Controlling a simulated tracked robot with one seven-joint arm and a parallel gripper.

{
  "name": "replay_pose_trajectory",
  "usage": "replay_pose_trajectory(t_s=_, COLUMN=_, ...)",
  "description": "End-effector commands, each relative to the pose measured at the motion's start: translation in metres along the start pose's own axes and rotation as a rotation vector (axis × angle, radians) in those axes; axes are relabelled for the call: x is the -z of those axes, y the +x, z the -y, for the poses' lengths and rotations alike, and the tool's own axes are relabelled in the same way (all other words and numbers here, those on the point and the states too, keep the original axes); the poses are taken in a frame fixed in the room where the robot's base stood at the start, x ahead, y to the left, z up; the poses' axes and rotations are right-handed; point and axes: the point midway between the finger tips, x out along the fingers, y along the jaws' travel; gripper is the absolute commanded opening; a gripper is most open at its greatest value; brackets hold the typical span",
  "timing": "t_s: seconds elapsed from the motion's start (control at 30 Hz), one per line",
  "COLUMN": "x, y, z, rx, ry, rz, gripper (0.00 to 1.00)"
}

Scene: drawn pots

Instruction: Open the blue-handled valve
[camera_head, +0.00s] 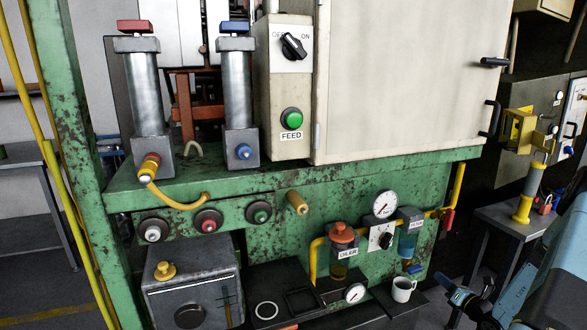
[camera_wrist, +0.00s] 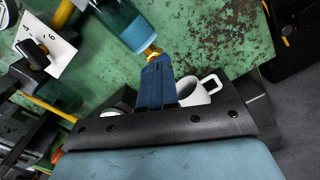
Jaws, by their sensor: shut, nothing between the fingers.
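The blue-handled valve (camera_head: 415,268) sits below the filter bowl (camera_head: 408,243) at the lower right of the green machine. In the wrist view its brass body (camera_wrist: 152,52) shows under the bowl, with a little blue just below it. The handle is mostly hidden there behind my fingers. My gripper (camera_head: 439,277) is shut and empty, to the right of the valve in the head view. In the wrist view my dark blue fingers (camera_wrist: 156,70) point up at the valve and overlap it; whether they touch it I cannot tell.
A white mug (camera_head: 402,289) stands on a dark shelf just below the valve. It also shows right of my fingers in the wrist view (camera_wrist: 197,92). The oiler (camera_head: 342,243), a regulator knob (camera_head: 385,238) and a pressure gauge (camera_head: 386,204) are left of the bowl. A yellow pipe (camera_head: 458,188) with a red handle (camera_head: 447,219) rises at right.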

Motion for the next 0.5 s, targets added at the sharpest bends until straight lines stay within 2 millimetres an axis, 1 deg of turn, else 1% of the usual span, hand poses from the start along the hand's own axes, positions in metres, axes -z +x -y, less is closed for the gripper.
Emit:
replay_pose_trajectory(t_s=0.3, x=0.000, y=-0.002, z=-0.002, rx=0.001, ry=0.001, rz=0.001, gripper=0.00)
replay_pose_trajectory(t_s=0.5, x=-0.002, y=-0.008, z=-0.021, rx=0.003, ry=0.005, rz=0.002, gripper=0.00)
